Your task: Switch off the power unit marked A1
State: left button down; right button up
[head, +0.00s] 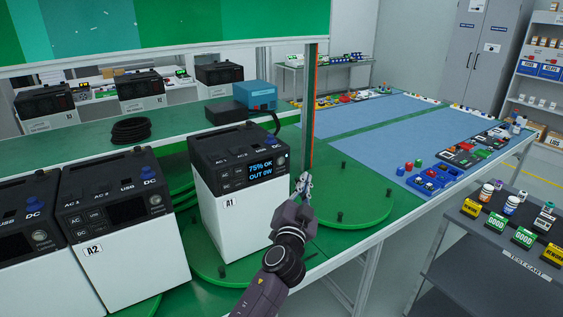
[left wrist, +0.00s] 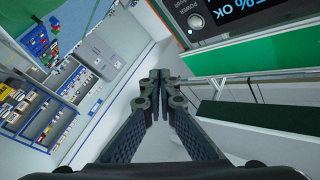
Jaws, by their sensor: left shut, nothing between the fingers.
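The power unit marked A1 (head: 212,218) is a white box with a black top panel on a green turntable (head: 210,262). Its screen (head: 262,170) is lit and reads 75% OK, OUT 0W. A round power button (head: 281,160) sits right of the screen. In the left wrist view the button (left wrist: 196,20) shows at the top, beside part of the lit screen (left wrist: 245,8). My left gripper (head: 304,183) is shut and empty, just right of the unit's front and apart from the button. It also shows in the left wrist view (left wrist: 158,78). My right gripper is not in view.
The unit marked A2 (head: 125,262) and another unit (head: 30,255) stand to the left, with dark screens. An upright post (head: 307,110) rises behind my gripper. A black cable coil (head: 131,130) lies behind. A grey test cart (head: 480,235) stands at right.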

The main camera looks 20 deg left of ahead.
aim_at(281, 161)
pick_arm(q)
jog(key=w+a, duration=0.1)
jog(key=a, duration=0.1)
jog(key=w+a, duration=0.4)
jog(key=a, duration=0.1)
jog(key=shift+w, duration=0.2)
dwell(1.2)
dwell(0.3)
jog(key=shift+w+a+b, duration=0.25)
jog(key=shift+a+b, duration=0.1)
jog(key=shift+b, duration=0.05)
